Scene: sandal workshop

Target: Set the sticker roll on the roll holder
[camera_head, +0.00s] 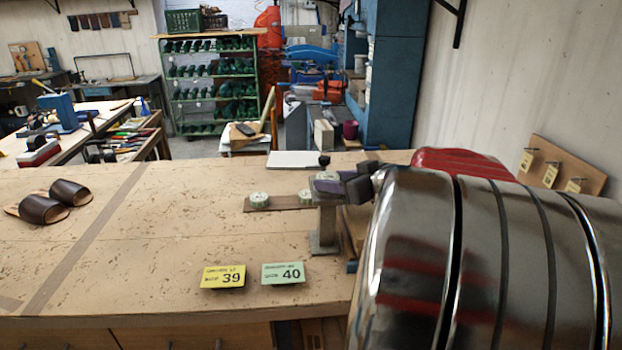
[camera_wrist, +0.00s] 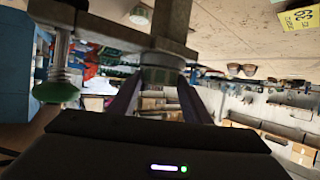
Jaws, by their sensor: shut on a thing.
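The sticker roll (camera_wrist: 162,72), pale with a green label, is between the two purple fingers of my gripper (camera_wrist: 160,98) in the upside-down wrist view. In the head view the roll (camera_head: 327,176) is at the top of the grey metal roll holder (camera_head: 325,228), which stands on the bench. My gripper (camera_head: 335,186) reaches in from the right and is shut on the roll. In the wrist view the holder's flat bar (camera_wrist: 110,30) lies right against the roll's end; I cannot tell whether they touch.
A second roll (camera_head: 259,199) sits on a wooden strip left of the holder. A yellow 39 card (camera_head: 223,277) and a green 40 card (camera_head: 283,273) are in front. Brown sandals (camera_head: 58,203) lie at far left. The bench middle is clear.

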